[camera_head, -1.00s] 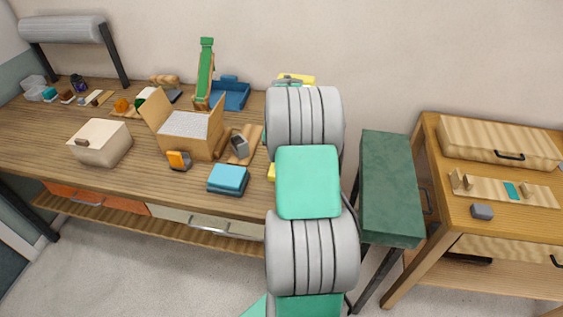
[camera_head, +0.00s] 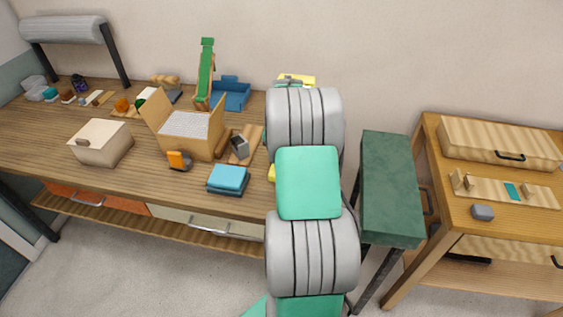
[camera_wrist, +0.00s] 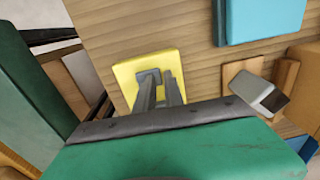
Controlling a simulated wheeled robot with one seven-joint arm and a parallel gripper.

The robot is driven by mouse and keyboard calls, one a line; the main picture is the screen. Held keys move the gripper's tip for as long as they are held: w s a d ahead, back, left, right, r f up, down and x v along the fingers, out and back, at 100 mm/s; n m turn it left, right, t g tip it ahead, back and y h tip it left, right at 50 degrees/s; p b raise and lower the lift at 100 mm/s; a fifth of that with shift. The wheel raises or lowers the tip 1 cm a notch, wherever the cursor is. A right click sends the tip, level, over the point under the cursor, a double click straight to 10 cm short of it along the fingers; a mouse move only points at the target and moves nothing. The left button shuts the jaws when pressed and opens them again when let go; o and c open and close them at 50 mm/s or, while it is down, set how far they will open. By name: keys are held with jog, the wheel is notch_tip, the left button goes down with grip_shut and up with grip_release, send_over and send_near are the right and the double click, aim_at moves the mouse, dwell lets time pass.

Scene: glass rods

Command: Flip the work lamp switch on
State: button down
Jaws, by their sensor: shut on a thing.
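A yellow plate (camera_wrist: 125,76) lies on the wooden workbench in the wrist view, and I take it to be the work lamp switch. Its edge also shows beside my arm in the head view (camera_head: 271,173). My gripper (camera_wrist: 160,78) reaches over the plate, with its two grey fingers close together at the plate's middle. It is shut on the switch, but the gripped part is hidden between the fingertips. Whether the switch is on or off cannot be told. In the head view my arm hides the gripper.
A blue stack (camera_head: 228,178) and a grey piece on a wooden holder (camera_head: 240,146) stand close by on the bench (camera_head: 140,170). An open box (camera_head: 192,140) is further left. A green-topped stand (camera_head: 390,185) is right of my arm.

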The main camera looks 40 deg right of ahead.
jog(key=shift+s+a+f, duration=0.2)
jog(key=shift+f, duration=0.25)
jog(key=shift+s+a+f, duration=0.15)
jog(key=shift+a+f, duration=0.05)
jog(key=shift+f, duration=0.25)
jog(key=shift+s+d+r, duration=0.1)
jog(key=shift+s+d, duration=0.35)
jog(key=shift+r, duration=0.1)
jog(key=r+p, duration=0.2)
jog(key=r, duration=0.1)
jog(key=r+p, duration=0.1)
jog(key=shift+w+d+r, duration=0.2)
jog(key=shift+d+r, duration=0.05)
jog(key=shift+d, duration=0.1)
notch_tip(320, 180, up, 11)
jog(key=b, duration=0.2)
jog(key=shift+w+a, duration=0.25)
jog(key=shift+w, duration=0.1)
